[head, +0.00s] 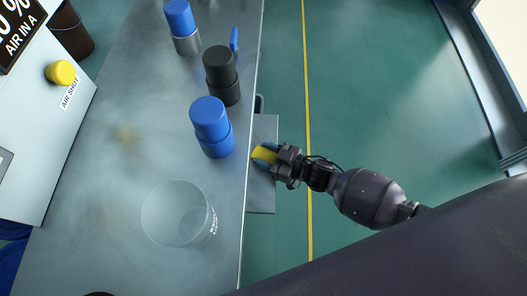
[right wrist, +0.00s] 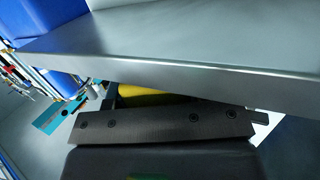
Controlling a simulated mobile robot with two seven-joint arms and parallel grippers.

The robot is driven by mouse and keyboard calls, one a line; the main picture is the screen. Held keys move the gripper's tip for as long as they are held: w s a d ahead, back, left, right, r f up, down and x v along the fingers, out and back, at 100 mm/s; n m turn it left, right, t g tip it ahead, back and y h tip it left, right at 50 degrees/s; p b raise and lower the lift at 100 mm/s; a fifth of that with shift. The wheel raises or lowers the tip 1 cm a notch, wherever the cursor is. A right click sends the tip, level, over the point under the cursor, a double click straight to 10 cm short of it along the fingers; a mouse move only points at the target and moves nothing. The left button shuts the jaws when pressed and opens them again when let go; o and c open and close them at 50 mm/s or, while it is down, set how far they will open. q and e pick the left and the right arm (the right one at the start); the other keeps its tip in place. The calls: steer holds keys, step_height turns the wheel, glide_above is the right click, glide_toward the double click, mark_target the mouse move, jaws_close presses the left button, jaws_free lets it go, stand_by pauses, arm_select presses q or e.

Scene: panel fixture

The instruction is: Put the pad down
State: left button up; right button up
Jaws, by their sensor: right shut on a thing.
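My right gripper (head: 268,158) is shut on the yellow pad (head: 263,154). It holds the pad just right of the metal table's edge in the head view, beside the blue container. In the right wrist view, a strip of the yellow pad (right wrist: 145,98) shows between the table edge and the dark gripper body; the rest of it is hidden. The metal table (head: 130,165) fills the left of the head view. I cannot tell the pad's height relative to the tabletop. My left gripper is not in view.
A blue container (head: 212,128), a black one (head: 221,76) and a blue-topped one (head: 183,28) stand along the table's right side. A clear beaker (head: 178,213) stands nearer. A white panel with a yellow button (head: 60,72) is at left. The table's middle is clear.

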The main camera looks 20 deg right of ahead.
steer(key=shift+w+r, duration=0.1)
steer(key=shift+r, duration=0.1)
steer(key=shift+f, duration=0.2)
steer(key=o, duration=0.9)
steer(key=shift+r, duration=0.3)
steer(key=p+v, duration=0.2)
steer(key=v, duration=1)
steer(key=shift+f+p, duration=0.2)
steer(key=shift+p, duration=0.1)
